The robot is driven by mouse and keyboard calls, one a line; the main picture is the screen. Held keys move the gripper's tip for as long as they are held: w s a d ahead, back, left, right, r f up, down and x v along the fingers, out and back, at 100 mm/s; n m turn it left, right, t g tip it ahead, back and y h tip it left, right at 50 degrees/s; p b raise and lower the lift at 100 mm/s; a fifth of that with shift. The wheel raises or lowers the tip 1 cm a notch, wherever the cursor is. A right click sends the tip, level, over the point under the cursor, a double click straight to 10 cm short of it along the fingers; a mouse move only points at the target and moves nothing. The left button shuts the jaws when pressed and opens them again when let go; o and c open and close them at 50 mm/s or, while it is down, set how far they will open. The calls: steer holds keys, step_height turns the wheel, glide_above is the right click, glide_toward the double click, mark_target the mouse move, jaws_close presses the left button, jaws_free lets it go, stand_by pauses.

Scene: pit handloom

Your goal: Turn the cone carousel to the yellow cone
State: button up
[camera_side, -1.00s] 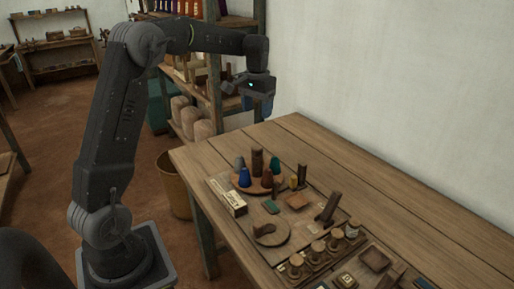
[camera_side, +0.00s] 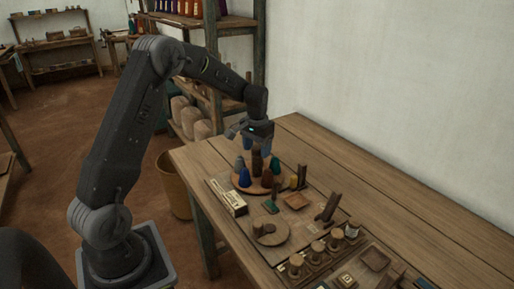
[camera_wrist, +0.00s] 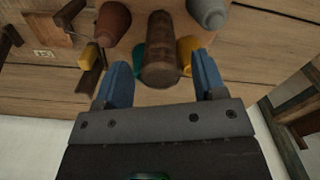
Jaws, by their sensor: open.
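The cone carousel is a round wooden disc (camera_side: 255,189) on the bench, with a brown centre post (camera_side: 257,161). Blue (camera_side: 244,178), red-brown (camera_side: 267,179) and grey (camera_side: 239,163) cones stand around the post in the side view. In the wrist view the yellow cone (camera_wrist: 187,54) and a teal cone (camera_wrist: 139,59) are partly hidden by the post and fingers. The yellow cone does not show clearly in the side view. My gripper (camera_wrist: 161,72) is open, above the carousel, with its blue fingers on either side of the post; I cannot tell whether they touch it.
A dark upright (camera_side: 302,175) with a small yellow piece (camera_side: 293,183) stands right of the carousel. The bench's wall side is clear.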

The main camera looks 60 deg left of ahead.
jaws_close()
stand_by(0.7)
